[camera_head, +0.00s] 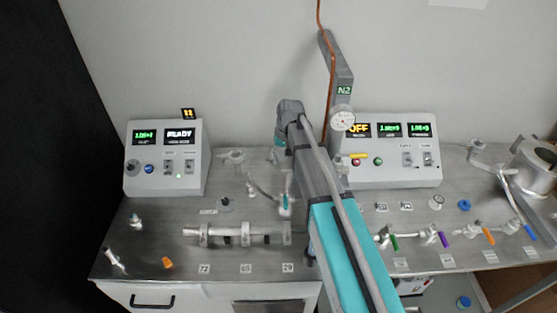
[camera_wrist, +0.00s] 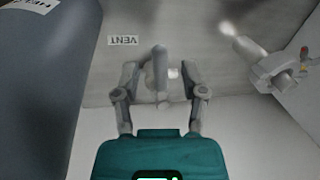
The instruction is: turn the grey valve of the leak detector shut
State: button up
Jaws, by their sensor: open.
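In the wrist view my gripper (camera_wrist: 160,80) is open, its two fingers standing on either side of a grey upright handle (camera_wrist: 160,66). This handle appears to be the grey valve; I see a gap on each side and cannot tell whether anything touches. A "VENT" label (camera_wrist: 123,40) lies on the bench beside it, upside down in this view. In the head view my gripper (camera_head: 279,154) is low over the back of the bench and mostly hidden by my own arm, and the handle is hidden there. The leak detector may be the left box (camera_head: 192,141), with a "READY" display.
A grey fitting (camera_wrist: 266,68) with a small red tip is at the right of the wrist view. A large dark blue-grey cylinder (camera_wrist: 40,90) stands close on the left. A clamped metal pipe (camera_head: 222,233) and several small parts lie on the front bench.

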jog(key=shift+f, duration=0.25)
jog(key=shift+c, duration=0.2)
grip_shut()
